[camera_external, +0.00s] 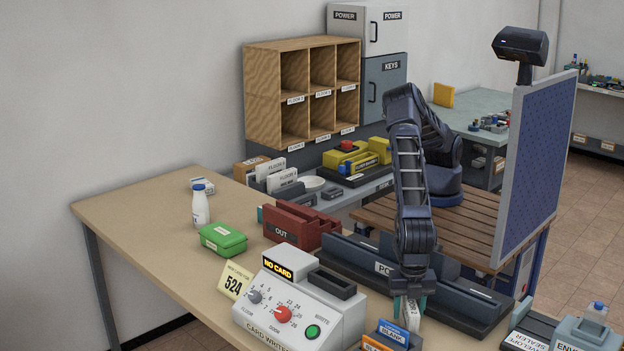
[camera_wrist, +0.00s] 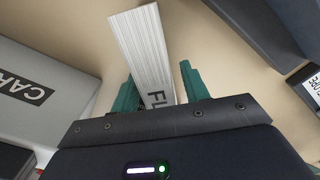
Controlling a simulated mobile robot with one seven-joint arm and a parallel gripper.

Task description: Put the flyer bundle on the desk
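The white flyer bundle (camera_external: 408,314) is at the near right part of the desk (camera_external: 150,215), below my gripper (camera_external: 410,302). In the wrist view the bundle (camera_wrist: 148,50) shows its striped edge and part of a label reading "FL". It lies slantwise between the teal fingers of my gripper (camera_wrist: 158,85). The fingers are apart, with a narrow gap beside the bundle at the right finger; at the left finger I cannot tell if they touch. The bundle appears to rest on the desk, but its lower end is partly hidden behind the blue and orange card holders.
The card writer (camera_external: 298,308) stands left of my gripper. Blue and orange card holders (camera_external: 390,335) stand in front. A dark tray (camera_external: 465,305) lies behind to the right. A red OUT box (camera_external: 300,222), green box (camera_external: 222,238) and bottle (camera_external: 200,206) stand farther back. The desk's left is clear.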

